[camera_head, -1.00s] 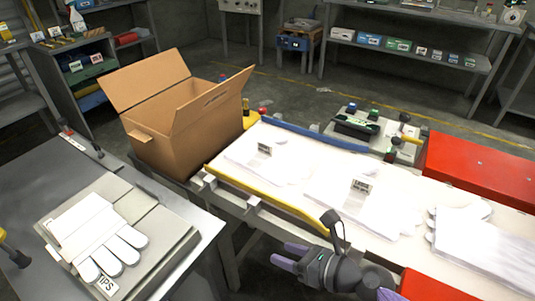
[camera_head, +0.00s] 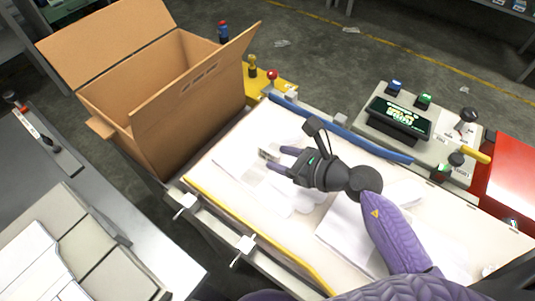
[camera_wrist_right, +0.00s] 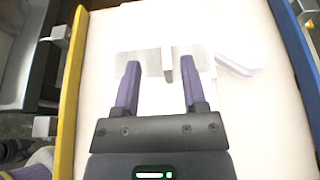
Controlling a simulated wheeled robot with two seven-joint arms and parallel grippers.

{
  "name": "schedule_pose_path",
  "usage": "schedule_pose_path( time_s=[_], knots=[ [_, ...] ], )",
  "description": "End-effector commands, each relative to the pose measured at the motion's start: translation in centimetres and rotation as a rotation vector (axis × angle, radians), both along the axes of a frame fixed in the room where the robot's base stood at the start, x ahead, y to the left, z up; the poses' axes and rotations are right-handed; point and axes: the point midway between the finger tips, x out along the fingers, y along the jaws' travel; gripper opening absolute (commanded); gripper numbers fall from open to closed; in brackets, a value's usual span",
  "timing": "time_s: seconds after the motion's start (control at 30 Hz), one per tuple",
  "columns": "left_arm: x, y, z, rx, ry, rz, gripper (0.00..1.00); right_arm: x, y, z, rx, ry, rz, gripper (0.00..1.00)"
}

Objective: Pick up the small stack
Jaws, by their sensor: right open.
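A small flat white stack (camera_head: 232,160) lies on the pale belt near the open box. A small upright tag (camera_head: 267,154) stands on it. My right gripper (camera_head: 279,159) is open over this stack, its fingertips beside the tag. In the right wrist view, the open right gripper (camera_wrist_right: 160,66) has the upright white tag (camera_wrist_right: 167,63) between its fingertips, closer to the right finger. Whether the fingers touch the stack cannot be told. Another white stack (camera_head: 345,238) lies on the belt, partly hidden by my right arm. My left gripper is out of view.
An open cardboard box (camera_head: 190,115) stands left of the belt. A yellow rail (camera_head: 240,228) and a blue rail (camera_head: 335,130) edge the belt (camera_head: 275,235). A control panel (camera_head: 400,118) and a red cover (camera_head: 512,175) are at right. A grey table (camera_head: 150,262) is at lower left.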

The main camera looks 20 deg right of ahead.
Motion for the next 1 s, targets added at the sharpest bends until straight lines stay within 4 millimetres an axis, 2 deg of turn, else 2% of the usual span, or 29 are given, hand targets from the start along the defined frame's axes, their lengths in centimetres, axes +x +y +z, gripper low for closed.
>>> schedule_pose_path(
  time_s=[0.13, 0.23, 0.5, 0.57, 0.77, 1.0],
  knots=[
    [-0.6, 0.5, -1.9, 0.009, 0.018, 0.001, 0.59, 2.3, 1.1, -2.1, 0.003, 0.001, -0.001, 0.54],
    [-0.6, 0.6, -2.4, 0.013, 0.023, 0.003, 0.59, 3.6, 2.0, -2.7, 0.004, 0.001, -0.002, 0.54],
    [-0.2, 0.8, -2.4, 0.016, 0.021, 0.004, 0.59, 4.1, 2.4, -2.6, 0.000, 0.001, -0.001, 0.54],
    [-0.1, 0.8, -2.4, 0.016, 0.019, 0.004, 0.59, 4.1, 2.4, -2.6, 0.000, 0.001, -0.001, 0.44],
    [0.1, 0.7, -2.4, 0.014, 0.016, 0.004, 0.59, 4.1, 2.4, -2.6, 0.000, 0.001, -0.001, 0.01],
    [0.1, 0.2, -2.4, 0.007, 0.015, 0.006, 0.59, 4.1, 2.4, -2.6, 0.000, 0.001, -0.001, 0.00]
  ],
)
